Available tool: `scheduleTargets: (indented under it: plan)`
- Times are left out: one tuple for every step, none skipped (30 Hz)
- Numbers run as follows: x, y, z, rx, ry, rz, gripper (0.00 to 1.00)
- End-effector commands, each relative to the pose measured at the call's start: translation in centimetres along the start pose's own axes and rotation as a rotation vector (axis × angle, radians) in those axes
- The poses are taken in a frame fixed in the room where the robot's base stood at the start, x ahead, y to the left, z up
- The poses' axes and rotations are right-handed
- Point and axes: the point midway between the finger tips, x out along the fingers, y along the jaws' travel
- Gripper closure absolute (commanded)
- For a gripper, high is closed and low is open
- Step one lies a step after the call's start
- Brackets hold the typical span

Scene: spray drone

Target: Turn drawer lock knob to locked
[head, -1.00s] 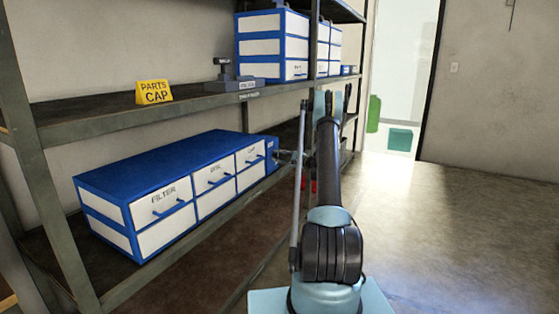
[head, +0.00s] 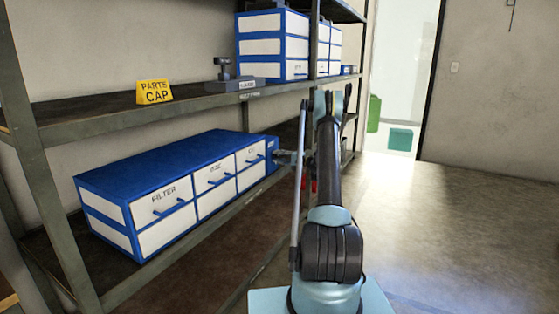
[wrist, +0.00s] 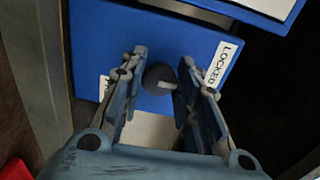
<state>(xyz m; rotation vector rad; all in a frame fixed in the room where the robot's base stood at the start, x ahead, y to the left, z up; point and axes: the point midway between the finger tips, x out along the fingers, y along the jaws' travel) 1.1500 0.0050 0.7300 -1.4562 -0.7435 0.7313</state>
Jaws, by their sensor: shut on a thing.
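The dark round lock knob (wrist: 158,77) is on the blue end panel (wrist: 150,35) of the drawer unit. A pale pointer mark on the knob faces right, towards the side with the white LOCKED label (wrist: 222,63). A second white label (wrist: 104,88) at left is mostly hidden by a finger. My gripper (wrist: 160,82) is shut on the knob, with one finger on each side. In the head view the blue and white drawer unit (head: 165,157) lies on the lower shelf, and my gripper (head: 280,156) is at its right end.
A yellow PARTS CAP sign (head: 154,92) and a small grey-blue device (head: 232,82) stand on the middle shelf (head: 90,115). A shelf post (head: 45,190) stands at left. The floor at right (head: 460,220) is clear.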

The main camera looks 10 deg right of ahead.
Motion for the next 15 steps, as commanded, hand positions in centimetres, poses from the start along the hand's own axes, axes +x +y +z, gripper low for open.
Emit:
scheduleTargets:
  plan:
    - [0.11, 0.25, 0.18, -0.003, -0.004, 0.005, 0.94]
    - [0.1, 0.25, 0.18, -0.003, -0.004, 0.005, 0.94]
    - [0.1, 0.25, 0.17, -0.002, -0.003, 0.005, 0.94]
    - [0.1, 0.25, 0.17, -0.002, -0.003, 0.005, 0.94]
    - [0.1, 0.25, 0.16, -0.002, -0.003, 0.005, 0.94]
    - [0.1, 0.25, 0.15, -0.002, -0.003, 0.005, 0.94]
    - [0.09, 0.25, 0.15, -0.002, -0.003, 0.005, 0.94]
    - [0.1, 0.25, 0.15, -0.002, -0.003, 0.005, 0.94]
    - [0.09, 0.25, 0.14, -0.002, -0.003, 0.005, 0.64]
    - [0.09, 0.25, 0.14, -0.002, -0.003, 0.005, 0.57]
    - [0.09, 0.23, 0.13, -0.002, -0.003, 0.005, 0.5]
    - [0.08, 0.2, 0.11, -0.001, -0.002, 0.004, 0.5]
    - [0.06, 0.17, 0.09, -0.001, -0.002, 0.004, 0.5]
    - [0.05, 0.15, 0.08, -0.001, -0.002, 0.003, 0.5]
    - [0.04, 0.13, 0.06, -0.001, -0.001, 0.003, 0.5]
